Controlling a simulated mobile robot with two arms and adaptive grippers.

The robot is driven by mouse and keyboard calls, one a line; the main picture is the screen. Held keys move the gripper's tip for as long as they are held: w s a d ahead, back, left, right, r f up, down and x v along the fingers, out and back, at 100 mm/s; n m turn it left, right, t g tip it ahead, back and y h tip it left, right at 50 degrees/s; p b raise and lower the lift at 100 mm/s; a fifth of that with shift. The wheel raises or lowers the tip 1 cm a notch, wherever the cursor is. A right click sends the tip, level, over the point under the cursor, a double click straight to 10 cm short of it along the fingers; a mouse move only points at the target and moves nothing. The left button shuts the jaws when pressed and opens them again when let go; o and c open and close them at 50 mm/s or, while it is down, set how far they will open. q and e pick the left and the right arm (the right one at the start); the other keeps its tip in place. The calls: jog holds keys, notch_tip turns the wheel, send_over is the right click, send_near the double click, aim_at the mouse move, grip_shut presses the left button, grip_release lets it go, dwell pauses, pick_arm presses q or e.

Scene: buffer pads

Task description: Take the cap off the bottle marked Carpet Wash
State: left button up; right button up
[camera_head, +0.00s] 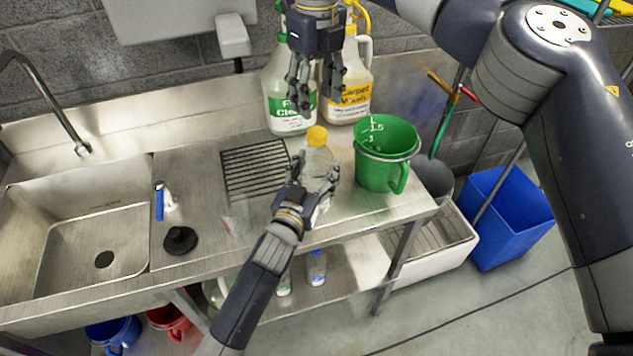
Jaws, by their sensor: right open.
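The jug marked Carpet Wash (347,103) stands upright at the back of the steel counter, with a yellow label and a pale handle. Its top is partly hidden by my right gripper, and a yellow looped part (358,13) shows there. My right gripper (318,98) points down, open and empty, in front of this jug and the green-labelled jug beside it. My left gripper (312,190) has its fingers on both sides of a small clear bottle with a yellow cap (317,136) and appears shut on it. I see no readable label on that bottle.
The green-labelled jug (291,112) stands left of the Carpet Wash jug. A green measuring pitcher (383,172) stands at the counter's right end. A black drain grate (252,168), a black plug (180,240) and the sink (90,240) lie to the left.

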aim_at(317, 132)
pick_arm(q)
grip_shut()
pick_arm(e)
jog(key=m, duration=1.5)
jog(key=shift+m, duration=0.3)
jog(key=m, duration=0.4)
jog(key=shift+m, duration=0.4)
jog(key=m, duration=0.6)
jog(key=shift+m, duration=0.4)
notch_tip(317, 132, down, 8)
jog(key=shift+f, duration=0.1)
